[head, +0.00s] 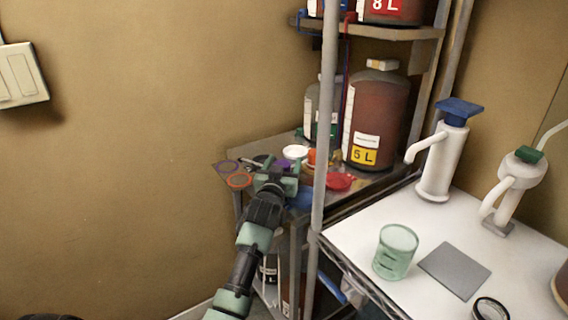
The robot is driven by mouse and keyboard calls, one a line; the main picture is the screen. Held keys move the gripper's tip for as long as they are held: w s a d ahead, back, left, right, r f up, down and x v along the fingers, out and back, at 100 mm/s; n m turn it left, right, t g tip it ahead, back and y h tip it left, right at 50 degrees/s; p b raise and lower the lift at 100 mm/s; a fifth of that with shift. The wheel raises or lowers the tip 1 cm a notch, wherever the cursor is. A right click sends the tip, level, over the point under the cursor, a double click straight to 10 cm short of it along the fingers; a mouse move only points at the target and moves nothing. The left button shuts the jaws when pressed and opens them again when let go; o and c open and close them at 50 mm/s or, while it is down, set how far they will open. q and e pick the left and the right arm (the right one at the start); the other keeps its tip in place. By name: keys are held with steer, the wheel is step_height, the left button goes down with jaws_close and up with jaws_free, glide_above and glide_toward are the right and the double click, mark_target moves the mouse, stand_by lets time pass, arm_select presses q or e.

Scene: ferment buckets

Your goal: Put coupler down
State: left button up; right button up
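My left gripper (279,175) is over the near part of a grey metal shelf (262,149), among small coloured parts. Its fingers are small in the picture and partly merge with the parts around them, so I cannot tell whether they are open or shut. A small dark-and-metal part (263,160) shows just behind the gripper. I cannot make out clearly which piece is the coupler, nor whether it is in my fingers or on the shelf. My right gripper is not in view.
Orange ring (239,181), white lid (295,152) and red part (341,181) lie on the shelf. A brown 5 L container (376,120) stands behind. A rack post (325,120) rises right of my gripper. The white table (350,235) holds a green beaker (395,252) and pumps.

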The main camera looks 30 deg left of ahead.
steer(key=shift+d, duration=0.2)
arm_select(q)
steer(key=shift+r, duration=0.2)
steer(key=shift+s+d+f, duration=0.1)
steer(key=shift+s+d, duration=0.05)
steer(key=shift+s, duration=0.1)
steer(key=v, duration=1.1)
steer(key=shift+s, duration=0.2)
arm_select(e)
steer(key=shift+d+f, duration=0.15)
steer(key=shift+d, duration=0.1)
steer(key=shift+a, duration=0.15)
